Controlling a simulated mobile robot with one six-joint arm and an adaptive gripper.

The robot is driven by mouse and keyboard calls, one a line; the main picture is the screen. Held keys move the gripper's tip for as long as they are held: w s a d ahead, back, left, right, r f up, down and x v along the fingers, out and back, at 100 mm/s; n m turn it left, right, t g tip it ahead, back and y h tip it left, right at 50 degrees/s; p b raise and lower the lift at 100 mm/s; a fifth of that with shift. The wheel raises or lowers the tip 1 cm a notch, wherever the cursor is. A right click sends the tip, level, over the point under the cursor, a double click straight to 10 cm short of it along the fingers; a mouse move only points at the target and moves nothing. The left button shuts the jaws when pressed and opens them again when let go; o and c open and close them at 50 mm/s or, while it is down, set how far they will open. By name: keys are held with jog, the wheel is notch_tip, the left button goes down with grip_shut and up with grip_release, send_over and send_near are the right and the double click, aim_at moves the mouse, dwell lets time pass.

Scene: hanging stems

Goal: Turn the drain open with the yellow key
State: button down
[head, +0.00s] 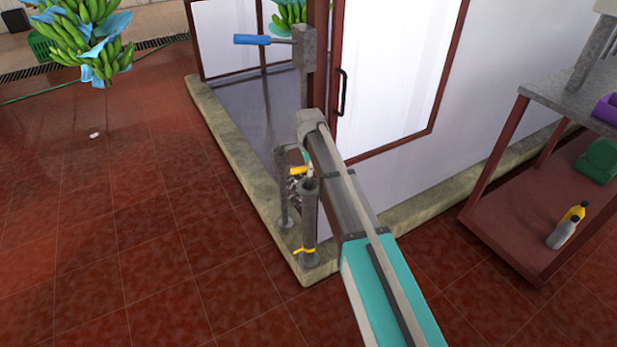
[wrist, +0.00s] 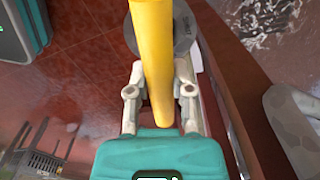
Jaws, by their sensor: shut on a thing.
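The yellow key (wrist: 155,60) runs upright through the wrist view as a thick yellow bar. My gripper (wrist: 160,88) has one finger on each side of it and is shut on it. A round grey disc (wrist: 184,28) shows behind the bar's upper part; I cannot tell if it is the drain fitting. In the head view a short yellow piece of the key (head: 299,170) shows between two grey posts, at the kerb's corner. My gripper there is mostly hidden by my arm and the near post. How far the key is turned cannot be told.
The near grey post (head: 309,220) has a yellow band at its base. A blue-handled lever (head: 252,40) sticks out left from a taller post. A low kerb (head: 235,150) edges the basin. A shelf (head: 545,190) with bottles stands right.

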jog(key=shift+c, duration=2.2)
grip_release()
jog(key=o, duration=0.4)
jog(key=shift+r+p, duration=4.3)
